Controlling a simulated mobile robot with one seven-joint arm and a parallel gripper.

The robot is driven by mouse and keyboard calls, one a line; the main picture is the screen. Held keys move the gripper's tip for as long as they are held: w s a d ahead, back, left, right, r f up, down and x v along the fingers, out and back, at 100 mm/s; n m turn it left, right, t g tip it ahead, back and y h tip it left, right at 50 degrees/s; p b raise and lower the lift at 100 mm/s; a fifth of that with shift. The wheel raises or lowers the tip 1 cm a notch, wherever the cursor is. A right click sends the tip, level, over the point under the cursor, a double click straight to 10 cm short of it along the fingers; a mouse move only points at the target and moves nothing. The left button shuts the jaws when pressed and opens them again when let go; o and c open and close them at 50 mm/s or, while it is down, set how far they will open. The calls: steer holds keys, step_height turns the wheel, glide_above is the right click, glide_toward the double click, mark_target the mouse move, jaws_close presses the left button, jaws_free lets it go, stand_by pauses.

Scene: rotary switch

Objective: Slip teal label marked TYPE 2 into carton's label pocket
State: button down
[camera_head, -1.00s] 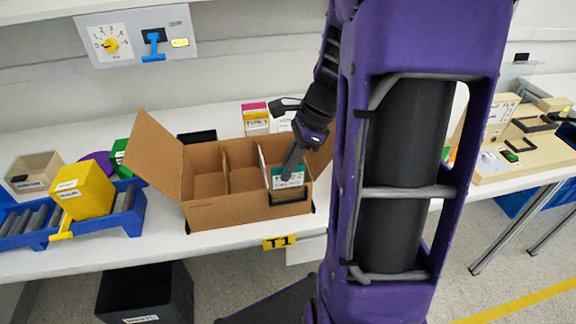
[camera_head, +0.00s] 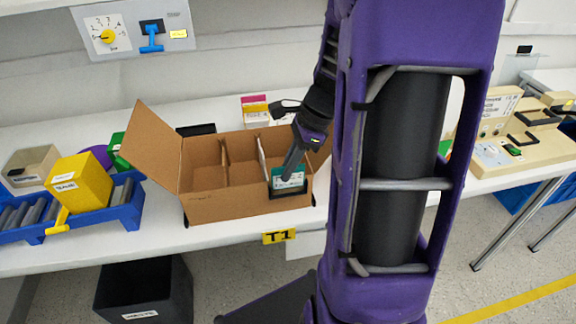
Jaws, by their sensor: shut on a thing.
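The open brown carton (camera_head: 228,208) stands on the white bench, divided inside into compartments. A dark-framed label pocket (camera_head: 291,194) is on the right part of its front wall. My gripper (camera_head: 286,179) reaches down over the carton's front right and is shut on the teal label (camera_head: 289,180), which has a white printed area. The label is at the pocket, its lower edge close to or inside the dark frame; I cannot tell exactly how deep it sits. The lettering is too small to read.
A yellow box (camera_head: 80,182) sits on a blue roller rack (camera_head: 122,212) at the left. The carton's left flap (camera_head: 150,150) stands open. A panel with a dial (camera_head: 107,36) is on the wall. A beige machine (camera_head: 505,150) stands at the right.

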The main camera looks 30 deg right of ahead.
steer(key=shift+f, duration=0.4)
steer(key=c, duration=0.9)
jaws_free()
steer(key=shift+r, duration=0.1)
steer(key=p+v, duration=0.3)
steer(key=v, duration=1.4)
steer(key=shift+d, duration=0.15)
steer(key=shift+r, duration=0.1)
